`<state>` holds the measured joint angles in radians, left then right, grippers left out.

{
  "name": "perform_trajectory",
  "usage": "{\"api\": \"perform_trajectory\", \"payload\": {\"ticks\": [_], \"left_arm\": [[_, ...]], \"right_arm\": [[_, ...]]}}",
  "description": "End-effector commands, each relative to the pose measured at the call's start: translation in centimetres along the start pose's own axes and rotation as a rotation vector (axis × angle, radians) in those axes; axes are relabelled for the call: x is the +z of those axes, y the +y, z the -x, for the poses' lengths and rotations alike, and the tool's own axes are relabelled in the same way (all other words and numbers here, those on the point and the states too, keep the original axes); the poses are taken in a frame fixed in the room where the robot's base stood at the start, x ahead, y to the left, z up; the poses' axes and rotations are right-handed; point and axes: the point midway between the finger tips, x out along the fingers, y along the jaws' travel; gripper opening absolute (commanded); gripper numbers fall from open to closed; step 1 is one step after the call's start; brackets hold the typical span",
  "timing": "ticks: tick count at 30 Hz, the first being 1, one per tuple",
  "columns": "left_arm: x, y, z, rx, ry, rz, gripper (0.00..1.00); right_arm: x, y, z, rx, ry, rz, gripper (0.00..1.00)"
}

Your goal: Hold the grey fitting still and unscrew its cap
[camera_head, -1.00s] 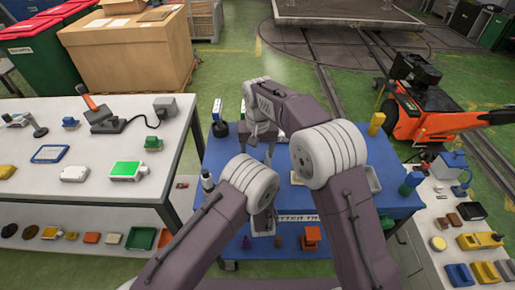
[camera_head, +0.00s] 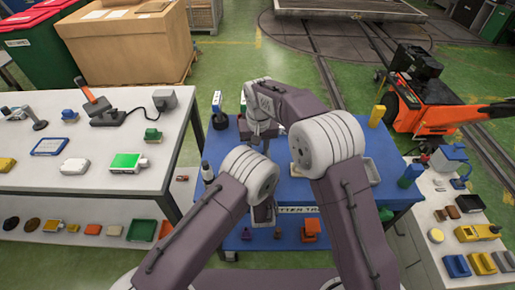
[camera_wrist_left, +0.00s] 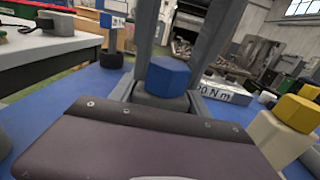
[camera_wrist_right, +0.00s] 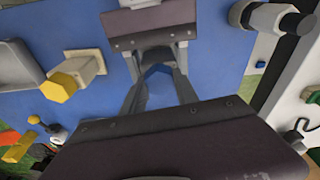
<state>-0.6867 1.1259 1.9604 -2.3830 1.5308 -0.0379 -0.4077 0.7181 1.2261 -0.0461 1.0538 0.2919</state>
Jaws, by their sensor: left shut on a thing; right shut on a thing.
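The grey fitting (camera_wrist_left: 160,102) stands upright on the blue table, with a blue hexagonal cap (camera_wrist_left: 168,77) on top. My left gripper (camera_wrist_left: 160,98) is shut on the fitting's grey body from the side, low down. My right gripper (camera_wrist_right: 158,92) comes from above and is shut on the cap, which shows blue between its fingers in the right wrist view (camera_wrist_right: 158,78). In the head view, my right gripper (camera_head: 258,135) is over the table's middle, and my arms hide the fitting. I cannot tell whether the cap has turned.
A fitting with a yellow hexagonal cap (camera_wrist_right: 58,87) stands nearby on the blue table (camera_head: 225,150). A torque sign (camera_wrist_left: 225,92) is behind the fitting. White benches stand left (camera_head: 95,185) and right (camera_head: 425,225). An orange machine (camera_head: 425,112) is at the right.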

Motion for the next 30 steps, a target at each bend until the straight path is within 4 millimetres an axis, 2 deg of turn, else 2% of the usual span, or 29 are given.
{"api": "perform_trajectory", "payload": {"ticks": [3, 7, 17, 20, 25, 30], "left_arm": [[-0.09, 0.03, 0.02, 0.0, 0.002, -0.001, 0.0], [-0.09, 0.02, 0.02, 0.0, 0.002, -0.001, 0.0], [-0.09, 0.03, 0.02, 0.0, 0.002, -0.001, 0.0], [-0.09, 0.03, 0.02, 0.0, 0.002, -0.001, 0.0], [-0.09, 0.02, 0.02, 0.0, 0.002, -0.001, 0.0], [-0.09, 0.02, 0.02, 0.0, 0.002, -0.001, 0.0]], "right_arm": [[-0.03, 0.11, 0.02, -0.033, 0.001, 0.211, 0.0], [-0.05, 0.17, 0.0, -0.061, 0.001, 0.401, 0.0], [-0.03, 0.14, -0.01, -0.07, 0.0, 0.462, 0.0], [-0.07, 0.19, -0.04, -0.087, 0.001, 0.578, 0.0], [-0.13, 0.25, -0.05, -0.133, 0.0, 0.878, 0.0], [-0.1, 0.23, -0.05, -0.147, 0.0, 0.976, 0.0]]}}
